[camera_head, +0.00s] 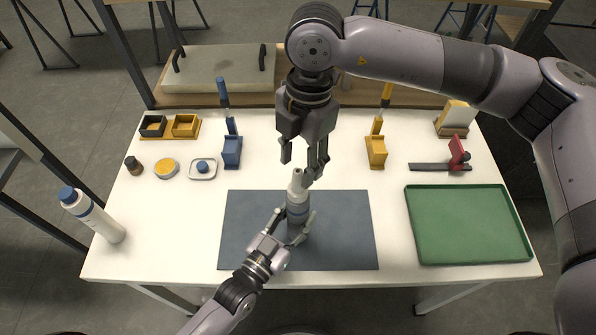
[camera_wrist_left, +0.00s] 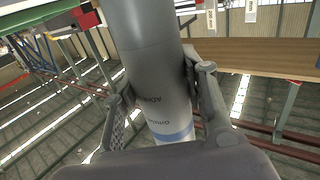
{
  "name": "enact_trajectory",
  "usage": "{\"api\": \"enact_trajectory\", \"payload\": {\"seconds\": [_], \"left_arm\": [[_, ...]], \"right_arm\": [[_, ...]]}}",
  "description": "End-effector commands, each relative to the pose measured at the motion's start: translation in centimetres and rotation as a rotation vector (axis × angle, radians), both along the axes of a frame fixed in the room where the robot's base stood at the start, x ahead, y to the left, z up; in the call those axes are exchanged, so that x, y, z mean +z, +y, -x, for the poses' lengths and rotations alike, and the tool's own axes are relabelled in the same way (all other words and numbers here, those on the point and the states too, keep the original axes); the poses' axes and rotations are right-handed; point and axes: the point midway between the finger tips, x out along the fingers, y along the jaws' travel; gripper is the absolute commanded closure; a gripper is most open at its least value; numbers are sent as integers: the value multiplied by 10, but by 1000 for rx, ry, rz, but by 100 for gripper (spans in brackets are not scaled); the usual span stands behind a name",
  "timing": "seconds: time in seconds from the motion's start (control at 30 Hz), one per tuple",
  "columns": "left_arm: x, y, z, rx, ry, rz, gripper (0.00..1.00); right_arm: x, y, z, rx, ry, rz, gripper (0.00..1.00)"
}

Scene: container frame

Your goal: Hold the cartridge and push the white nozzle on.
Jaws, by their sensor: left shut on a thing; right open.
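The cartridge (camera_head: 297,211) stands roughly upright over the dark mat (camera_head: 345,230), with a grey lower body and a whiter upper part. A narrow white tip, which looks like the nozzle (camera_head: 298,178), shows at its top; I cannot tell how far it is seated. My left gripper (camera_head: 299,229) is shut around the cartridge's lower body. In the left wrist view the grey, printed cartridge (camera_wrist_left: 150,65) with a pale blue band lies between its fingers. My right gripper (camera_head: 303,166) is open, pointing down just above and around the white tip; contact is unclear.
A green tray (camera_head: 470,257) lies at right, with a red-handled tool (camera_head: 457,158) behind it. A white bottle with blue cap (camera_head: 95,215) is at left. Small dishes, yellow bins (camera_head: 185,125), and blue (camera_head: 232,152) and yellow (camera_head: 376,152) holders line the back.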

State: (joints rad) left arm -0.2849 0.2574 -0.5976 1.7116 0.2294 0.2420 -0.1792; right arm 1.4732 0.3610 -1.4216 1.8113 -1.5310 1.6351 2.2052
Motion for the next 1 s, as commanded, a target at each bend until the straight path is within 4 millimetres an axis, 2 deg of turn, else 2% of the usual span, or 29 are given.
{"api": "enact_trajectory", "payload": {"seconds": [0.1, 0.3, 0.5, 0.73, 0.77, 1.0], "left_arm": [[0, 0, 0, 0, 0, 0, 100], [0, 0, 0, 0, 0, 0, 100], [0, 0, 0, 0, 0, 0, 100], [0, 0, 0, 0, 0, 0, 100], [0, 0, 0, 0, 0, 0, 59], [0, 0, 0, 0, 0, 0, 43]], "right_arm": [[27, -2, -3, -1, -3, -1, 57], [60, -5, -6, 0, -1, -1, 57], [73, -6, -7, 1, 1, 0, 57], [73, -6, -7, 1, 1, 0, 57], [73, -6, -7, 1, 1, 0, 57], [73, -6, -7, 1, 1, 0, 57]]}}
